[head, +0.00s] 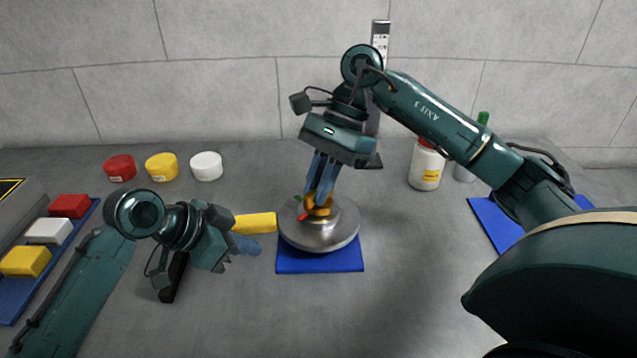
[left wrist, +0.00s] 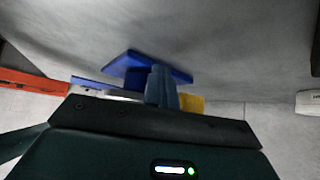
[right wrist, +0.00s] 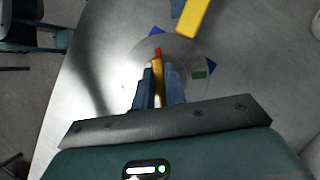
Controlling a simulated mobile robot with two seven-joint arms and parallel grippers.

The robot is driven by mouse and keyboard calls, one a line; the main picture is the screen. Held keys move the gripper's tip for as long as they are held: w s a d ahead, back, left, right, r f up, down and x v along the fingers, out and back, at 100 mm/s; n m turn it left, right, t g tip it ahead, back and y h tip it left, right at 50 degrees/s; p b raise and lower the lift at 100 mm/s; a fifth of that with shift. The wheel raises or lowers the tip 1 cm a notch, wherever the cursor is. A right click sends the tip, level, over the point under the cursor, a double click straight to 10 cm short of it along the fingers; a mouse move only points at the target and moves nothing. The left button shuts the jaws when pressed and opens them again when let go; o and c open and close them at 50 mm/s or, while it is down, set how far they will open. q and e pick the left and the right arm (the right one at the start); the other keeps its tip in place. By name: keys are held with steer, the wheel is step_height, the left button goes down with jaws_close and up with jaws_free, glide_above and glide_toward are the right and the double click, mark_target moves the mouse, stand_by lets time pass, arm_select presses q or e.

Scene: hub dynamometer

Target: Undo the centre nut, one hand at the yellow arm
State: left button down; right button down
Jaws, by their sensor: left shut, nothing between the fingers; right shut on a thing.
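The round metal hub disc (head: 322,236) sits on a blue base (head: 318,266) mid-table. My right gripper (head: 319,203) comes down from above, shut on the brass-coloured centre nut (head: 316,211). The right wrist view shows the nut (right wrist: 157,82) between its fingers, over the disc (right wrist: 183,92). The yellow arm (head: 255,223) ends beside the disc's left edge; its end also shows in the right wrist view (right wrist: 192,17). My left gripper (head: 256,246) is shut and empty just below the yellow arm in the head view. Whether they touch is unclear. The yellow arm (left wrist: 191,103) also shows beside its fingers in the left wrist view.
Red (head: 120,168), yellow (head: 161,167) and white (head: 206,166) round pots stand at the back left. A blue tray (head: 42,286) with coloured blocks lies far left. A white bottle (head: 426,169) stands behind right.

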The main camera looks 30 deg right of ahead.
arm_select(q)
steer(key=shift+w+d, duration=0.2)
steer(key=shift+w, duration=0.35)
steer(key=shift+w+d, duration=0.2)
steer(key=shift+w, duration=0.3)
steer(key=shift+w+d, duration=0.1)
steer(key=shift+w+d, duration=0.4)
steer(key=shift+w, duration=0.2)
steer(key=shift+w+d, duration=0.35)
steer(key=shift+w, duration=0.2)
steer(key=shift+w+d, duration=1)
steer(key=shift+d, duration=0.15)
